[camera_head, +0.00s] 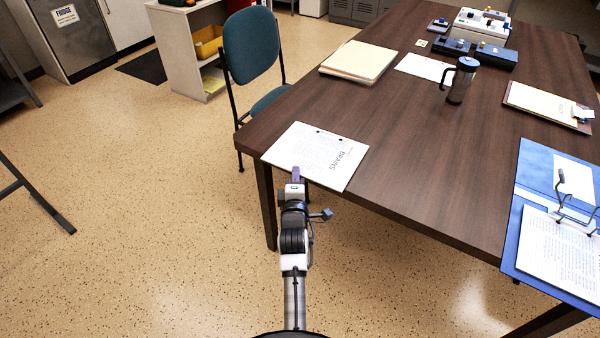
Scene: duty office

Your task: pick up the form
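A white printed sheet (315,152), which looks like the form, lies flat at the table's near left corner. It has two dark punch holes and a bold heading that reads upside down. My gripper (296,172) is at the sheet's near edge, with its purplish fingertip overlapping that edge in the picture. I cannot tell whether it touches the sheet or whether the fingers are open or shut. The arm hides a little of the sheet's near edge.
The brown table (420,150) carries a folder stack (358,62), another white sheet (424,67), a dark press pot (461,82), a clipboard (540,103) and an open blue binder (535,170). A teal chair (251,46) stands at the left edge.

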